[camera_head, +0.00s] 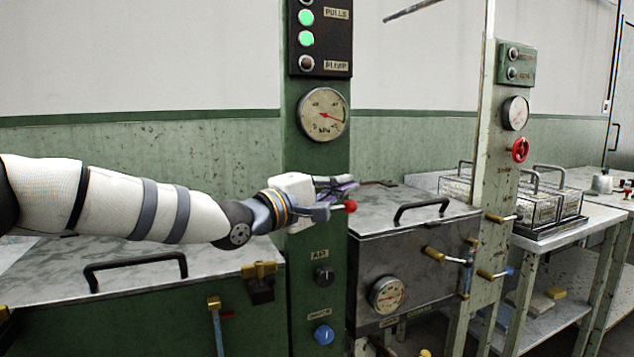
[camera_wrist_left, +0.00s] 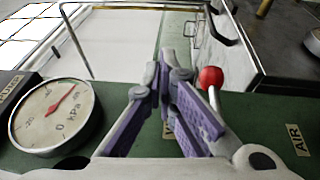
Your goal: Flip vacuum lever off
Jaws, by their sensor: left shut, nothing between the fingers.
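The vacuum lever ends in a red ball knob (camera_head: 350,205) on the front of the green column (camera_head: 318,160). In the left wrist view, the red knob (camera_wrist_left: 210,77) sits on a pale metal stem, just right of my fingers. My left gripper (camera_head: 347,185) reaches in from the left across the column, its purple-padded fingers beside and slightly above the knob. In the left wrist view, the fingers (camera_wrist_left: 165,80) are shut and empty. I cannot tell whether the right finger touches the lever. The gripper hides the lever's base and any label there. My right gripper is not in view.
Above the gripper are a round kPa gauge (camera_head: 323,114) and a black light panel (camera_head: 320,38). An AIR knob (camera_head: 323,276) and a blue knob (camera_head: 323,335) sit below. Lidded metal basins with black handles flank the column, the right lid (camera_head: 420,213) close by.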

